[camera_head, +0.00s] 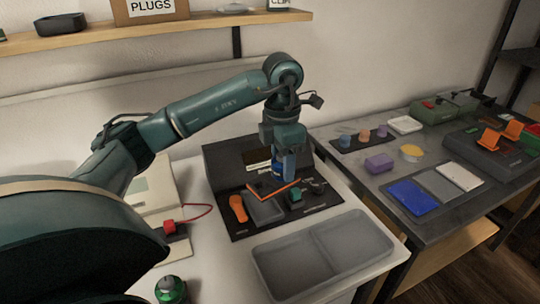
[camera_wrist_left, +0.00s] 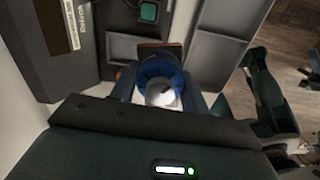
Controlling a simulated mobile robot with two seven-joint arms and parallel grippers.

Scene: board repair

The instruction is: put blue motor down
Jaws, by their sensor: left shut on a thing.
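A thin orange edge lies close below the motor. I cannot tell whether the motor touches anything beneath it. My right gripper does not show.
An empty two-part grey bin (camera_head: 283,268) stands in front. The right table (camera_head: 430,222) carries a purple block (camera_head: 379,163), coloured parts and a blue tray. A shelf (camera_head: 195,27) runs above.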

